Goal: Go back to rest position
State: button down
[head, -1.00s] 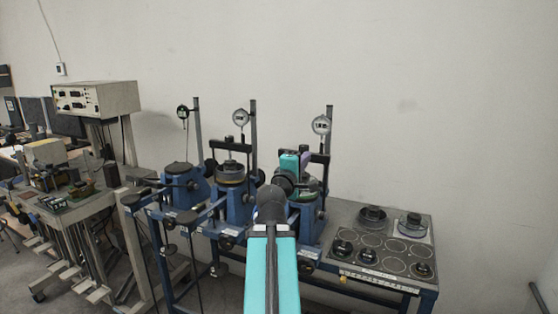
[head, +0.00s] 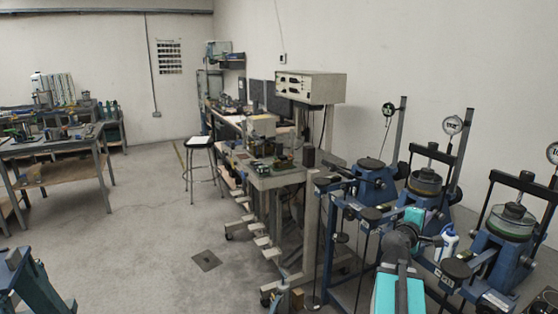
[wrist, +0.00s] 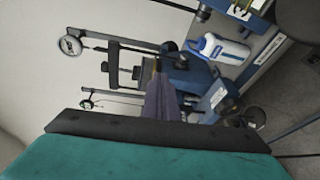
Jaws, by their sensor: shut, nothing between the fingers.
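My gripper (wrist: 160,90) shows in the wrist view as a narrow purple-grey shape with its fingers together and nothing between them. Blue lever frames with dial gauges lie beyond it. In the head view my teal arm (head: 398,290) rises from the bottom right, in front of the middle lever frame (head: 425,200); I cannot make out the fingers there. Another lever frame (head: 510,235) stands to the right and one (head: 375,180) to the left. A white and blue bottle (head: 449,241) is just right of my arm; it also shows in the wrist view (wrist: 222,48).
A bench with instruments (head: 275,175) and a grey control box (head: 309,87) stand left of the lever frames. A stool (head: 200,145) and another workbench (head: 60,150) are farther back. A blue object (head: 30,285) is at the lower left. Open floor (head: 150,240) lies between.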

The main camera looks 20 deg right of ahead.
jog(key=w+a+f+n+y, duration=0.1)
jog(key=w+a+f+y, duration=0.15)
jog(key=a+f, duration=0.35)
jog(key=w+a+f+y, duration=0.1)
jog(key=w+a+f, duration=0.3)
jog(key=f, duration=0.5)
jog(key=w+a+f+n+y, duration=0.1)
jog(key=w+a+f, duration=0.35)
jog(key=f, duration=0.25)
jog(key=s+a+f+g+y, duration=0.1)
jog(key=a+f+y, duration=0.1)
jog(key=a+f, duration=0.75)
jog(key=s+a+f+g+y, duration=0.1)
jog(key=s+a+f+y, duration=0.1)
jog(key=a+f, duration=0.75)
jog(key=s+a+f+m+g+y, duration=0.1)
jog(key=s+a+f+g+y, duration=0.25)
jog(key=s+a+f, duration=1.2)
jog(key=s+a+f+m+g+y, duration=0.1)
jog(key=s+a+f+m+g, duration=0.1)
jog(key=s, duration=0.5)
jog(key=s+a+f+m+g+y, duration=0.2)
jog(key=s+a+f+m+g, duration=0.1)
jog(key=s+a, duration=0.4)
jog(key=shift+s+m+g, duration=0.6)
jog(key=shift+s+g, duration=0.05)
jog(key=shift+g, duration=0.1)
